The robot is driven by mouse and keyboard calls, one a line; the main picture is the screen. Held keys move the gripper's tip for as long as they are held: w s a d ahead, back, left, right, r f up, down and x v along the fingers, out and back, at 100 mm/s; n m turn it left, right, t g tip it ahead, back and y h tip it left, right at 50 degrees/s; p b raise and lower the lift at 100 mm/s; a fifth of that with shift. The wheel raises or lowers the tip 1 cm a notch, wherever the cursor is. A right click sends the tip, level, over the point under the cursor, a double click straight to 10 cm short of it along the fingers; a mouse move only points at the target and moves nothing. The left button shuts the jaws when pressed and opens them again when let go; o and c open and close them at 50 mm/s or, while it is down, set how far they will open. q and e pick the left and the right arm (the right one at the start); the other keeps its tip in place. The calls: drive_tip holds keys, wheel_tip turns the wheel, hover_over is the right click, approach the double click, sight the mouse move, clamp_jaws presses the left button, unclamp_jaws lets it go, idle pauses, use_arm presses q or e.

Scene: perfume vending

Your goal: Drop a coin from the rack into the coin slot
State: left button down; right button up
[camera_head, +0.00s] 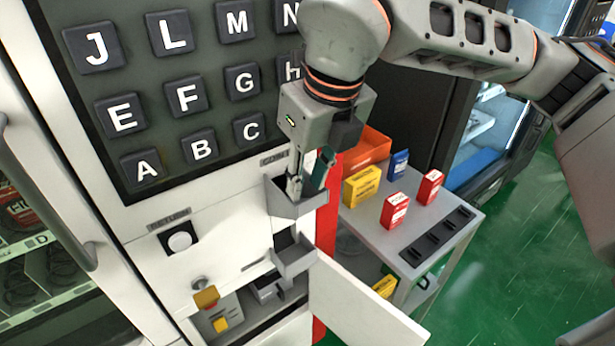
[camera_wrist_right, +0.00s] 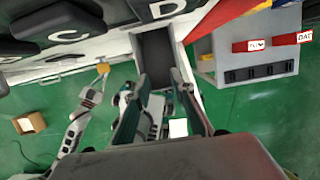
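My right gripper (camera_head: 309,174) points down over the upper grey holder (camera_head: 292,208) on the white machine front, just below the panel's coin label (camera_head: 273,158). Its fingers also show in the right wrist view (camera_wrist_right: 164,112), spread apart with a clear gap. I make out no coin between them. The coin slot is not clear, as the gripper and holder cover that spot. A second grey holder (camera_head: 296,258) sits below the first. I cannot make out a coin rack or any coin for certain.
A letter keypad (camera_head: 185,96) fills the machine front. A white door (camera_head: 362,305) stands open at the lower right of the machine. A grey table (camera_head: 372,232) on the right carries red boxes (camera_head: 394,210), a yellow box (camera_head: 361,186) and an orange bin (camera_head: 371,146). Green floor is clear beyond.

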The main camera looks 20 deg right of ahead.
drive_tip(key=v, duration=1.2)
idle(0.7)
